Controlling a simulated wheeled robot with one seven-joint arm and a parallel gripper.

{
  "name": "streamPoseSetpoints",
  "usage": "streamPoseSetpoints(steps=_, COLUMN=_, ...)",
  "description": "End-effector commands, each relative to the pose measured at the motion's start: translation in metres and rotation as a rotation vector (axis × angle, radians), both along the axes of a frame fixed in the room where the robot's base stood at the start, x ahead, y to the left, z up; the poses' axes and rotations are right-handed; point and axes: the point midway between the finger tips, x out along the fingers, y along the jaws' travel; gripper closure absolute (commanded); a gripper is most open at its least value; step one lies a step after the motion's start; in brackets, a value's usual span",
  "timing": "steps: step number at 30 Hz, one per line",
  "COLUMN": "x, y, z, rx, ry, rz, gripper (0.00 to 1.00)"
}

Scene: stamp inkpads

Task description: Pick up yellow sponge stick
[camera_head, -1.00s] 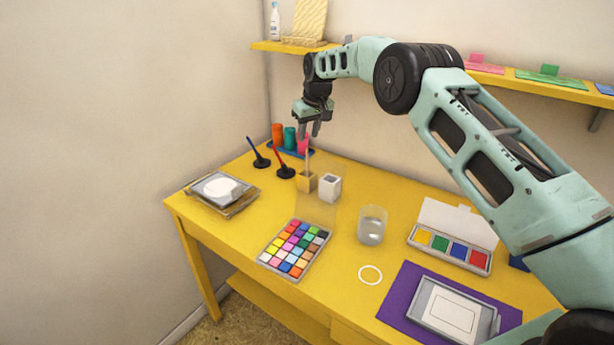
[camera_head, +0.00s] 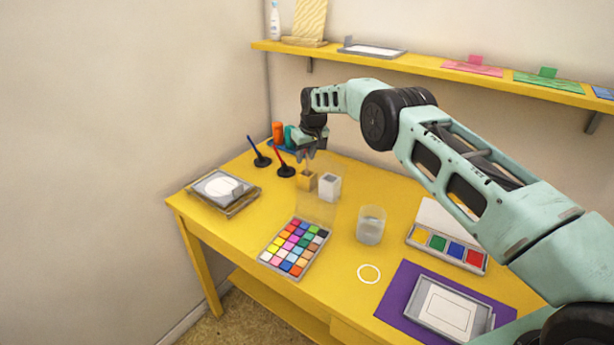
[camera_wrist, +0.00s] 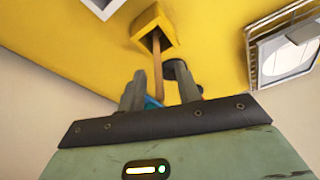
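The yellow sponge stick is a thin wooden stick (camera_wrist: 157,65) rising from a yellow square block (camera_head: 306,182) at the back of the yellow table (camera_head: 240,221). In the wrist view the yellow block (camera_wrist: 155,24) shows a dark hollow around the stick; I cannot tell whether it is the sponge or a holder. The stick's end between the fingers is partly hidden.
A white square holder (camera_head: 330,187) stands close right of the block. A red stick on a black base (camera_head: 286,171) stands close left, with a blue one (camera_head: 261,160) beyond. Orange and teal bottles (camera_head: 279,133) stand behind. A glass (camera_head: 371,226) stands to the right.

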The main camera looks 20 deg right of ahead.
Motion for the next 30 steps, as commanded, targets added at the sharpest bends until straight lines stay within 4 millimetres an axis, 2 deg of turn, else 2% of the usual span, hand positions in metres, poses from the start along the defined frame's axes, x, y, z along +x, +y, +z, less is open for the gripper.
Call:
streamPoseSetpoints(steps=2, x=0.000, y=0.000, z=0.000, rx=0.000, ry=0.000, rz=0.000, gripper=0.69)
streamPoseSetpoints(steps=5, x=0.000, y=0.000, z=0.000, rx=0.000, ry=0.000, rz=0.000, gripper=0.97)
streamPoseSetpoints(steps=6, x=0.000, y=0.000, z=0.000, rx=0.000, ry=0.000, rz=0.000, gripper=1.00)
streamPoseSetpoints(steps=17, x=0.000, y=0.000, z=0.004, rx=0.000, ry=-0.001, rz=0.000, gripper=1.00)
streamPoseSetpoints(steps=20, x=0.001, y=0.000, z=0.014, rx=0.000, ry=-0.003, rz=0.000, gripper=1.00)
streamPoseSetpoints(steps=30, x=0.000, y=0.000, z=0.078, rx=0.000, ry=-0.003, rz=0.000, gripper=1.00)
